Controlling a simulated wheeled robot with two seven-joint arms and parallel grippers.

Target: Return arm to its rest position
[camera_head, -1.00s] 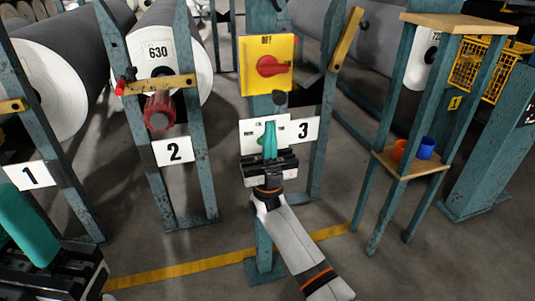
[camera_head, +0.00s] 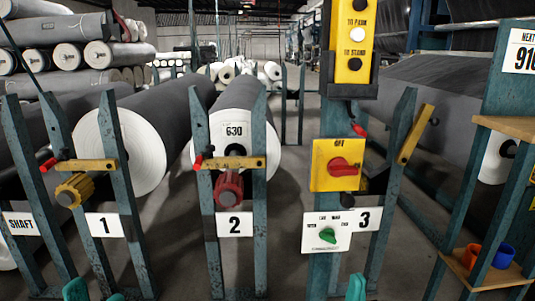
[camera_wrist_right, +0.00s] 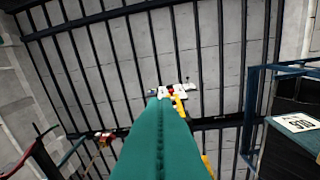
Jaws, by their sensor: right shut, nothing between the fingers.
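My right gripper (camera_head: 356,288) shows only as a teal fingertip at the bottom edge of the head view, below and right of a white panel with a green knob (camera_head: 327,235). In the right wrist view its teal fingers (camera_wrist_right: 158,115) are shut together with nothing between them and point up toward the ceiling. My left gripper (camera_head: 96,294) shows as two teal fingertips, apart, at the bottom left of the head view. The rest of both arms is out of the head view.
A post carries a yellow box with a red switch (camera_head: 340,168) and a hanging yellow button box (camera_head: 354,48). Grey rolls (camera_head: 238,115) stand behind blue stands numbered 1, 2 and 3. A shelf (camera_head: 490,272) at right holds an orange and a blue cup.

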